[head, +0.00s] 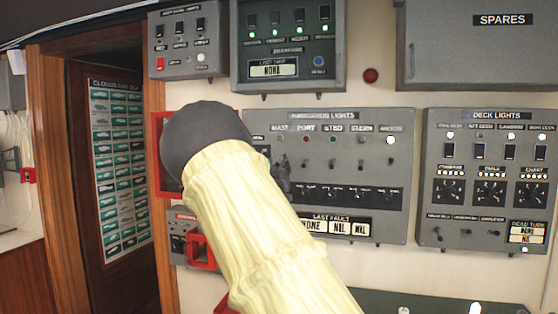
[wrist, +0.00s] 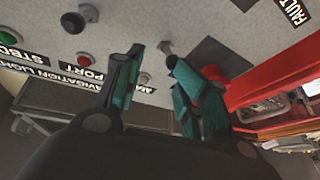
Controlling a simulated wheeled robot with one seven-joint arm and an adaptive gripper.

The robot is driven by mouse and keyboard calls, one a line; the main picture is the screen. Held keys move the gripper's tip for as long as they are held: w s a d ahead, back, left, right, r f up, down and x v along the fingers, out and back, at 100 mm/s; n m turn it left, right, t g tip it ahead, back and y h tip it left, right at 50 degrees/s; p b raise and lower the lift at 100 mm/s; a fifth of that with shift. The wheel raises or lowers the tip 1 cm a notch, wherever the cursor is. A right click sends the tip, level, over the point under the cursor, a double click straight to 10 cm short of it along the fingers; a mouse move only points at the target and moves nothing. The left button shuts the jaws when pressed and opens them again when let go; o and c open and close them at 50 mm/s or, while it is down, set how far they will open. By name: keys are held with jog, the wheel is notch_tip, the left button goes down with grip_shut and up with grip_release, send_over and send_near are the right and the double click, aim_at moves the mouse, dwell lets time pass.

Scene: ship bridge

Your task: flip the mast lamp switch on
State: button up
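The grey navigation lights panel (head: 350,225) is on the wall in the head view, with MAST the leftmost label (head: 280,128). The mast lamp looks grey and unlit in the wrist view (wrist: 145,78). The mast switch (wrist: 165,46) is a small metal toggle there, just beyond my fingertips and roughly in line with the gap. I cannot tell if they touch it or which way it is set. My gripper (wrist: 154,57) is open and empty, its two fingers apart. In the head view my arm hides most of my gripper (head: 283,176) and the mast switch.
The port toggle (wrist: 73,22) is to the left of my fingers in the wrist view. A red-framed box (wrist: 265,80) is close on the right. In the head view, a deck lights panel (head: 434,210) is to the right and another panel (head: 336,75) above.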

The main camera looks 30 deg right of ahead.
aim_at(278, 163)
jog(key=w, duration=0.2)
jog(key=w+f, duration=0.1)
jog(key=w, duration=0.1)
jog(key=shift+d+f, duration=0.1)
jog(key=shift+d, duration=0.3)
jog(key=shift+s+d, duration=0.1)
jog(key=shift+d, duration=0.25)
jog(key=shift+s+d+r, duration=0.2)
jog(key=shift+s+r, duration=0.3)
jog(key=shift+s, duration=0.15)
jog(key=shift+a, duration=0.15)
jog(key=shift+w+a+f, duration=0.1)
jog(key=shift+w+a, duration=0.05)
jog(key=shift+w, duration=0.1)
jog(key=shift+c, duration=0.5)
jog(key=shift+w+f, duration=0.15)
jog(key=shift+w, duration=0.1)
jog(key=c, duration=0.7)
jog(key=shift+s+d, duration=0.2)
grip_shut()
jog(key=shift+a, duration=0.1)
